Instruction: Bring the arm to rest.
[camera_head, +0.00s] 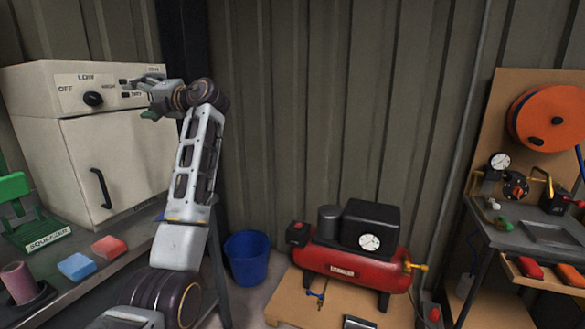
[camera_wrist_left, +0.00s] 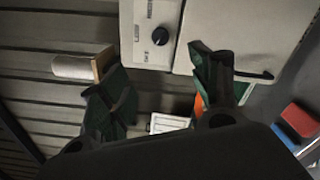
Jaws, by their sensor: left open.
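My left arm reaches up from the bottom left of the head view. Its gripper (camera_head: 142,96) is in front of the upper right part of a cream cabinet (camera_head: 120,155), by its control panel. In the left wrist view the gripper (camera_wrist_left: 150,82) has its two dark green fingers well apart, with nothing held between them. The cabinet's panel and black dial (camera_wrist_left: 160,36) show beyond the fingers. The dial (camera_head: 93,98) also shows in the head view, left of the gripper. I cannot tell whether a finger touches the panel. My right gripper is in neither view.
A bench (camera_head: 95,283) at left holds a blue block (camera_head: 76,266), a red block (camera_head: 109,247) and a pink spool (camera_head: 19,283). A blue bucket (camera_head: 246,258) and a red compressor (camera_head: 350,265) stand low behind my arm. A workbench (camera_head: 510,232) is at right. The wall's middle is clear.

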